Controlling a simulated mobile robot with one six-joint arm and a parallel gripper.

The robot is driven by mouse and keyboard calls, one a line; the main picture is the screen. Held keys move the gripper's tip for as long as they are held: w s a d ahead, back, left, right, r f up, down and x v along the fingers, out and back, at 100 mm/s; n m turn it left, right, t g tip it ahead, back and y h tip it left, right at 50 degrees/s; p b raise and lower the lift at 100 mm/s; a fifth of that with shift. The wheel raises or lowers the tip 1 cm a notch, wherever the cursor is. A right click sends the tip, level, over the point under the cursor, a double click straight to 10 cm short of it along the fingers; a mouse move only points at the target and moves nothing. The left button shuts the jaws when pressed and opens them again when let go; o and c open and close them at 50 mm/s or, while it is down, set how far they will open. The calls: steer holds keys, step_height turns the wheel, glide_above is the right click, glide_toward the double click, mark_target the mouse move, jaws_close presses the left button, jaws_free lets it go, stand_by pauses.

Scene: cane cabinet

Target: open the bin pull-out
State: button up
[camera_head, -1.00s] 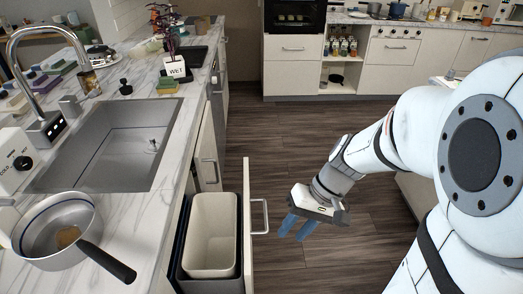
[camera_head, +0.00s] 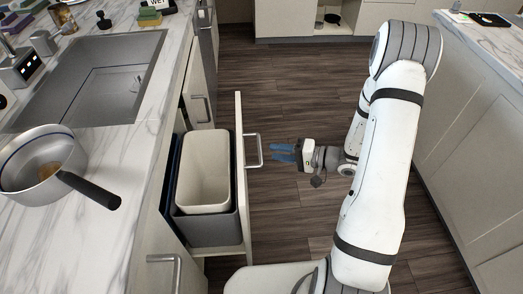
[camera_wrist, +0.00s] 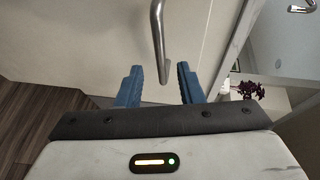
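The bin pull-out (camera_head: 246,200) stands out from the counter, with its white front away from the cabinet. A cream bin (camera_head: 204,171) sits inside it in a dark frame. Its metal bar handle (camera_head: 253,150) is on the outer face. My gripper (camera_head: 277,152) is just right of the handle in the head view, its blue fingers pointing at it. In the wrist view the handle (camera_wrist: 158,45) comes down between the two spread fingers of my gripper (camera_wrist: 160,85). The fingers are open, with gaps on both sides of the bar.
A pan (camera_head: 45,165) with a dark handle sits on the marble counter beside the sink (camera_head: 90,85). Another cabinet handle (camera_head: 163,262) is nearer, below the counter edge. The wooden floor (camera_head: 285,100) is clear. White cabinets (camera_head: 480,150) stand at the right.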

mark_target(261, 149)
steer(key=x, duration=0.6)
steer(key=shift+a, duration=0.25)
jaws_close()
steer(key=shift+d+f, duration=0.1)
steer(key=shift+d, duration=0.05)
